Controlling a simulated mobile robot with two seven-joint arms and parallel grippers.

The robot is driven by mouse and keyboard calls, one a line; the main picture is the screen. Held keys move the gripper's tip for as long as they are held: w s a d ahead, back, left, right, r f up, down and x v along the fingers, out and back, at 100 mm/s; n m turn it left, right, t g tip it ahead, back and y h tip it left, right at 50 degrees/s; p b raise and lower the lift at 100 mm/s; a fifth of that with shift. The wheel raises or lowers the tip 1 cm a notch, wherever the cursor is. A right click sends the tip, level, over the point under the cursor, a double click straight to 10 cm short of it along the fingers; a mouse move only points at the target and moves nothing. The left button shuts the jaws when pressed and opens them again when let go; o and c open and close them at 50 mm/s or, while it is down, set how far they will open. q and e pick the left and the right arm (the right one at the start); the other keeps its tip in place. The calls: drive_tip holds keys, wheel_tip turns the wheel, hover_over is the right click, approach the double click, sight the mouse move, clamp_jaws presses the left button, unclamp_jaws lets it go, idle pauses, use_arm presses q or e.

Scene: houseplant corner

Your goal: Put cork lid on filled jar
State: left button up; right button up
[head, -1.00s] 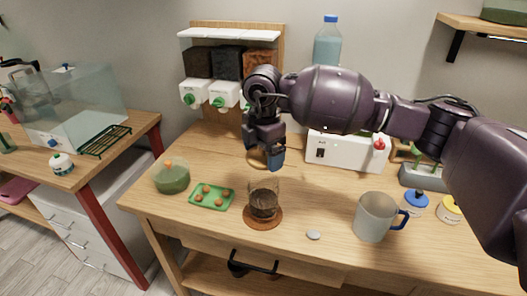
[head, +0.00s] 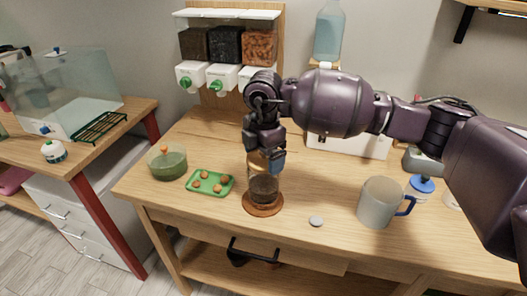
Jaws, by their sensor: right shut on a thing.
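The glass jar (head: 264,188) stands upright on a round brown coaster (head: 262,209) near the table's front edge, with dark fill in its lower part. My right gripper (head: 266,161) is directly over the jar's mouth, pointing down. It is shut on the tan cork lid (head: 257,161), which is partly hidden by the fingers. The lid is at or just above the jar's rim; I cannot tell whether it touches. My left gripper is not in view.
A green tray (head: 210,190) with several small brown balls and a green bowl (head: 168,165) stand left of the jar. A grey mug (head: 378,203) and a pale stone (head: 316,221) are to the right. Dispensers (head: 222,78) stand behind.

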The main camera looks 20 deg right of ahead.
use_arm(q)
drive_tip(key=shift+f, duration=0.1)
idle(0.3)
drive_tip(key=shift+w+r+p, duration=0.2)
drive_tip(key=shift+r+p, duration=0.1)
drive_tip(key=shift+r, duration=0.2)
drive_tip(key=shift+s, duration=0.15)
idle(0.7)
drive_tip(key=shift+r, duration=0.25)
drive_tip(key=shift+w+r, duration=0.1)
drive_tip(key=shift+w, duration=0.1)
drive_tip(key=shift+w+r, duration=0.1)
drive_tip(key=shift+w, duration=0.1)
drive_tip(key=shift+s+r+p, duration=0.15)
drive_tip(key=shift+p, duration=0.3)
use_arm(e)
drive_tip(key=shift+f, duration=0.1)
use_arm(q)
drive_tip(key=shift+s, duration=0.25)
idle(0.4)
